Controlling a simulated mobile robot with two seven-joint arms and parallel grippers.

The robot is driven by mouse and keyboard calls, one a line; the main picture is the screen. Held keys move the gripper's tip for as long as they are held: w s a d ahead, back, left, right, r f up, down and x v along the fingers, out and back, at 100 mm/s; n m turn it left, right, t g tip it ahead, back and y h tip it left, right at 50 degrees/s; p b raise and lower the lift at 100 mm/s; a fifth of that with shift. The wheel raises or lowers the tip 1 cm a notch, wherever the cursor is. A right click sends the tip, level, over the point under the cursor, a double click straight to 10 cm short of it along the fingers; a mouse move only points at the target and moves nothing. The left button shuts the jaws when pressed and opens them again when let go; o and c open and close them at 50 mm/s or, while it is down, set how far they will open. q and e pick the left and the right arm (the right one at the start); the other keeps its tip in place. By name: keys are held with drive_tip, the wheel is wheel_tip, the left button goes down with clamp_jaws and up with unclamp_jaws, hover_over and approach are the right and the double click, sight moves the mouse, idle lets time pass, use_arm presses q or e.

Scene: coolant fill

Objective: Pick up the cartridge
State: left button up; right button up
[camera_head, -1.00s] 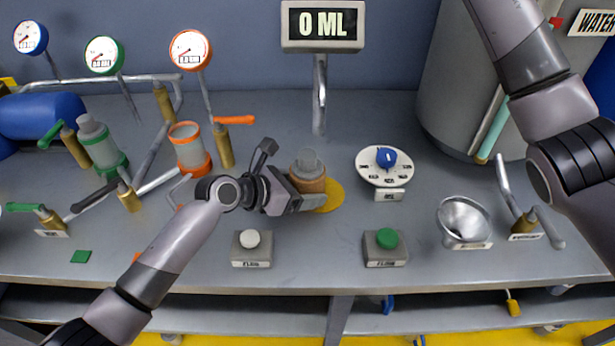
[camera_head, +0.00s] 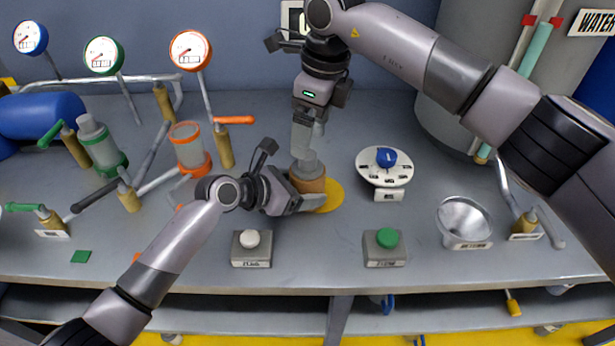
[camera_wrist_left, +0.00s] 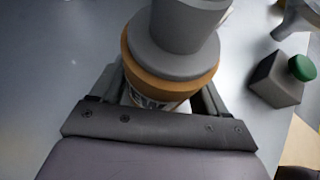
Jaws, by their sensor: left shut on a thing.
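The cartridge (camera_head: 310,185), an orange-brown body with a grey cap, stands upright at the left edge of a yellow disc on the bench. My left gripper (camera_head: 297,196) comes in from the left and is shut on its body. In the left wrist view the fingers (camera_wrist_left: 160,108) flank the cartridge (camera_wrist_left: 170,72), hiding part of its printed label. My right gripper (camera_head: 303,145) points down from above, its fingertips close to the grey cap. Whether they touch it, and how far they are apart, I cannot tell.
A dial (camera_head: 385,165) stands to the right, with a funnel (camera_head: 464,220) beyond it. Two button boxes, one white (camera_head: 251,248) and one green (camera_head: 385,247), sit in front. Pipes, valves and a clear cylinder (camera_head: 188,150) with orange ends crowd the left.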

drive_tip(key=f, duration=0.5)
drive_tip(key=w+a+f, duration=0.1)
drive_tip(key=f, duration=0.2)
drive_tip(key=shift+r, duration=0.15)
drive_tip(key=c, duration=1.6)
drive_tip(key=shift+o, duration=0.2)
wheel_tip(320, 180, up, 10)
